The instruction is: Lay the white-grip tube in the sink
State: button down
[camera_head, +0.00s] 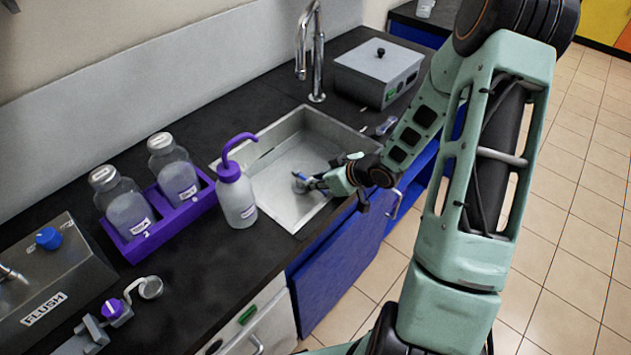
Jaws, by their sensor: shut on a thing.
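The metal sink (283,202) is set into the black counter at the middle of the view. My gripper (304,182) reaches in from the right over the sink basin. It is shut on a small, partly hidden thing with a blue part and a pale part, which I take to be the tube (299,177). Its white grip cannot be made out at this size. I cannot tell whether the tube touches the sink floor.
A wash bottle (237,198) with a purple spout stands at the sink's left edge. A purple rack (186,217) holds two labelled bottles. A chrome faucet (316,60) stands behind the sink. A grey lidded box (378,72) stands behind to the right.

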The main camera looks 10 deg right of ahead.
jog(key=shift+s+f, duration=0.35)
jog(key=shift+f, duration=0.25)
jog(key=c, duration=1.8)
grip_release()
jog(key=shift+s+f, duration=0.15)
jog(key=shift+o, duration=0.2)
jog(key=shift+r+p, duration=0.3)
jog(key=shift+r, duration=0.3)
jog(key=p+v, duration=0.2)
jog(key=v, duration=0.4)
jog(key=p+v, duration=0.2)
jog(key=v, duration=0.3)
jog(key=shift+d+r, duration=0.25)
jog(key=shift+r, duration=0.25)
